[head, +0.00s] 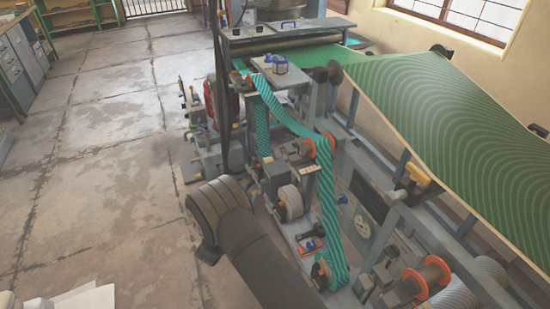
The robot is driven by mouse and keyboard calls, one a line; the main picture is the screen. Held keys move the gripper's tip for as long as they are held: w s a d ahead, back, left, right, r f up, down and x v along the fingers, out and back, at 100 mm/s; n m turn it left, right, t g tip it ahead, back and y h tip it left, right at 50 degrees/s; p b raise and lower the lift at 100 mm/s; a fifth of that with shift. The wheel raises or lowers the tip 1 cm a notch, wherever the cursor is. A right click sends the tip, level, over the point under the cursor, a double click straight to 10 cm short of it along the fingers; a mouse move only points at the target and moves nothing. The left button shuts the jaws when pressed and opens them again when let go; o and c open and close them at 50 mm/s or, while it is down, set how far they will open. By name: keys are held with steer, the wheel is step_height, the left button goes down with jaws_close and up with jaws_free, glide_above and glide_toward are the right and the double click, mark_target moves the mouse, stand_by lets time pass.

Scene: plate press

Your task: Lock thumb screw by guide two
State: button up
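A teal striped web (330,215) runs through the press. It passes a small orange-edged guide (250,84) near the top, then an orange-flanged roller (325,147), and drops to another orange-edged guide (322,268) low down. I cannot tell which of these is guide two. Small knobs and fittings sit around them, and a thumb screw is too small to make out, as is whether one is tight. My arm (255,250) rises from the bottom beside the press's near-left side. My gripper is not visible.
A wide green sheet (455,130) slopes across the right. A grey roller (290,203) and a yellow-topped fitting (418,175) project from the frame. An orange-flanged spool (428,278) is at lower right. Open concrete floor (90,150) lies left; white sheets (85,298) are at lower left.

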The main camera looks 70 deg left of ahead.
steer(key=n, duration=0.5)
steer(key=n+g+y, duration=0.1)
steer(key=n+y, duration=0.2)
steer(key=n, duration=1)
glide_toward(278, 153)
steer(key=x, duration=0.8)
steer(key=shift+a, duration=0.25)
steer(key=shift+f, duration=0.1)
jaws_close()
